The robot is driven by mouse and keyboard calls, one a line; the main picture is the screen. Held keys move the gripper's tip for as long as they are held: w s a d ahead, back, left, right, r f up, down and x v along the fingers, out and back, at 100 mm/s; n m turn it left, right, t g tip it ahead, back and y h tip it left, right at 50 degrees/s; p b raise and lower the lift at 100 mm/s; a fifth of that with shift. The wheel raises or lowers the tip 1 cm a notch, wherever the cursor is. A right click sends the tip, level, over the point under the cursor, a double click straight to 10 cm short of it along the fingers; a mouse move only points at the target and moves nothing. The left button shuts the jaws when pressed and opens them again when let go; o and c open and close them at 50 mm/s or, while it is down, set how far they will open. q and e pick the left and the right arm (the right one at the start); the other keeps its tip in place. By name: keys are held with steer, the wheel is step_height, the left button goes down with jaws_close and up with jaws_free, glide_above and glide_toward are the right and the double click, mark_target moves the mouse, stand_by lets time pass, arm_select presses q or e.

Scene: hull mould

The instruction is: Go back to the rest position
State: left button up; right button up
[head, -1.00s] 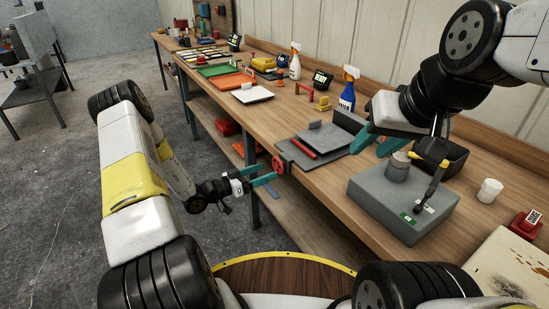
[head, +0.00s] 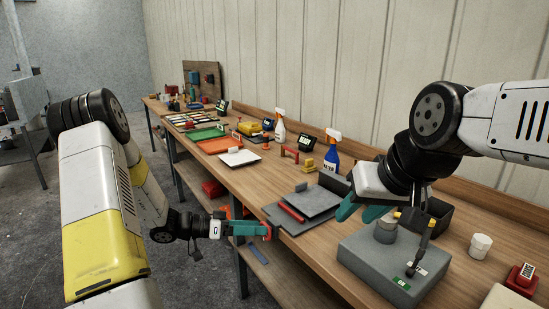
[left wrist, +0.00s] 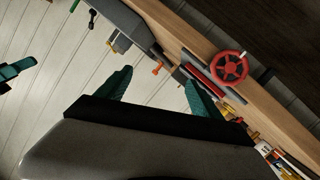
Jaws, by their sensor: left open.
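My left gripper (head: 256,229) is in front of the bench's front edge, with teal fingers pointing right. In the left wrist view its two fingers (left wrist: 160,92) stand apart with nothing between them. In the head view its fingertips overlap a red handwheel (head: 267,231) on the bench edge; contact cannot be told. The handwheel (left wrist: 230,66) shows whole in the left wrist view, beside the right-hand finger. My right gripper (head: 360,212) is over the bench, its teal fingers apart, close to a grey block (head: 378,272) with a grey cylinder on top.
The long wooden bench (head: 318,254) runs away to the back left. A dark plate (head: 312,201), a blue spray bottle (head: 331,158), a white cup (head: 480,245) and a red device (head: 521,279) stand on it. Open floor (head: 190,270) lies left of the bench.

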arm_select(q)
steer(key=s+d+r+n+g+y, duration=0.15)
steer(key=s+r+g+y, duration=0.35)
steer(key=s+r, duration=0.65)
steer(key=s+a+r+n+t+y, duration=0.7)
steer(key=s+a+r+y, duration=0.1)
steer(key=s+r, duration=0.1)
steer(key=shift+s+a+r, duration=0.15)
steer(key=shift+s, duration=0.4)
steer(key=shift+n, duration=0.25)
stand_by(0.5)
